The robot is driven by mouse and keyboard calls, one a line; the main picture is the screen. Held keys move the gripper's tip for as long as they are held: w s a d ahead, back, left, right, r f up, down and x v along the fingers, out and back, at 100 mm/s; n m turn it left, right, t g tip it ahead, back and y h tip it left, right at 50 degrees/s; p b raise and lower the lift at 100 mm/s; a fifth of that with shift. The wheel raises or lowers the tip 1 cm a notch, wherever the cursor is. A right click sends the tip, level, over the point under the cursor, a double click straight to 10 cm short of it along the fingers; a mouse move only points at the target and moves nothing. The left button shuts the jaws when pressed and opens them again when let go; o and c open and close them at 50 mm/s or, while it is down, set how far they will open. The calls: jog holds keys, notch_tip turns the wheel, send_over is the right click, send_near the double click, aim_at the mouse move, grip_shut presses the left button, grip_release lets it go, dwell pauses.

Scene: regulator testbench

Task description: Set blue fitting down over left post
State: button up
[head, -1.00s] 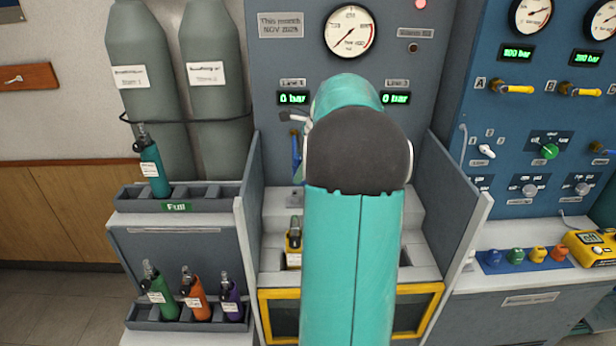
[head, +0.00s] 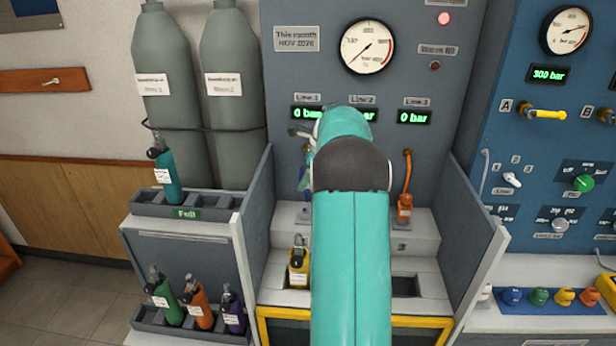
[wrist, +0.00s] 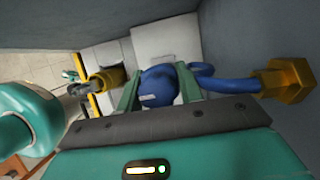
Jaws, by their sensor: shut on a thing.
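The blue fitting (wrist: 158,86) is between the two green fingers of my gripper (wrist: 159,92) in the wrist view. My gripper is shut on it. A blue hose (wrist: 215,82) loops from it to a brass hex nut at the wall. A yellow bottle (head: 299,268) with a dark top stands in the left slot of the bench. In the wrist view the yellow bottle (wrist: 106,80) lies left of the fitting, apart from it. My arm hides my gripper in the head view. I cannot clearly make out the left post.
An orange fitting (head: 405,208) on an orange hose hangs at the right of the bench. Grey side panels (head: 474,215) flank the bench on both sides. A rack (head: 190,325) of green, orange and purple bottles stands at left.

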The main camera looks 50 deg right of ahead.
aim_at(305, 205)
jog(key=shift+s+a+f, duration=0.15)
jog(key=shift+a+f, duration=0.1)
jog(key=shift+f, duration=0.15)
jog(key=shift+d+f, duration=0.15)
jog(key=shift+f, duration=1.25)
jog(key=shift+f, duration=2)
dwell(0.6)
jog(key=o, duration=1.2)
jog(key=shift+o, duration=0.2)
